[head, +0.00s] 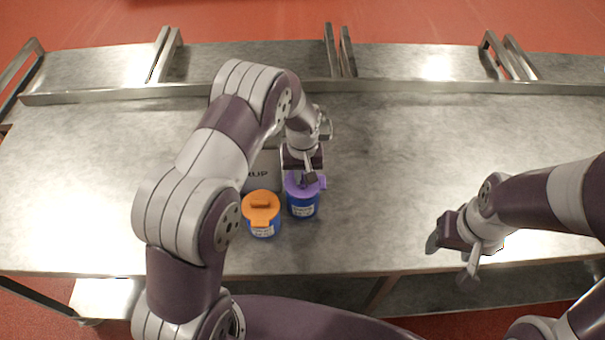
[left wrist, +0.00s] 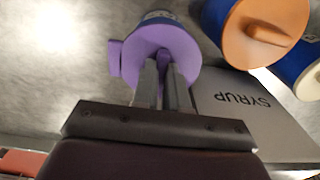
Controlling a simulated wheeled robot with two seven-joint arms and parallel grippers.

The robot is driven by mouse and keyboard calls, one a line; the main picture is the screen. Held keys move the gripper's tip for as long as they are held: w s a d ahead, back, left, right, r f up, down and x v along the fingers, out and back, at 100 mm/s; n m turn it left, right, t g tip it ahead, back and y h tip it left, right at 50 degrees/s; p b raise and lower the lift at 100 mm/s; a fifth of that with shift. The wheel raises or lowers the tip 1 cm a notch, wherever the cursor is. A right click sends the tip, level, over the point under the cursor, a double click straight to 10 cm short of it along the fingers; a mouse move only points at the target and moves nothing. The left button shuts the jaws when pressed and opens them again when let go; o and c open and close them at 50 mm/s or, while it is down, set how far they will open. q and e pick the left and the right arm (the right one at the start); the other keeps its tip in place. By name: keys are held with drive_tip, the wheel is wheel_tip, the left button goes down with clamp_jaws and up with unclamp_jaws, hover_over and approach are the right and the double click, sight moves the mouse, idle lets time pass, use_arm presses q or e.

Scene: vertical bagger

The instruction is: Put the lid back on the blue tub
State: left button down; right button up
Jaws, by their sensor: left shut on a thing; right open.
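A blue tub (head: 303,208) with a white label stands on the metal table. A purple lid (head: 297,190) with a side tab is over its top; I cannot tell whether it is fully seated. My left gripper (head: 309,179) points down from above and is shut on the lid's grip, which its fingers mostly hide. In the left wrist view the purple lid (left wrist: 150,42) is at the fingertips (left wrist: 165,75), with a strip of the blue tub (left wrist: 158,15) beyond it. My right gripper (head: 454,254) is open and empty, near the table's front edge at right.
A tub with an orange lid (head: 261,203) stands close to the left of the blue tub. A grey box marked SYRUP (left wrist: 250,110) is behind them, partly hidden by my left arm. Another tub with a cream lid (left wrist: 309,82) shows in the wrist view.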

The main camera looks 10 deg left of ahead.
use_arm(q)
drive_tip(key=shift+f+b, duration=0.45)
drive_tip(key=shift+f, duration=0.15)
idle(0.6)
drive_tip(key=c, duration=0.7)
unclamp_jaws()
wheel_tip(320, 180, up, 7)
drive_tip(key=p, duration=0.5)
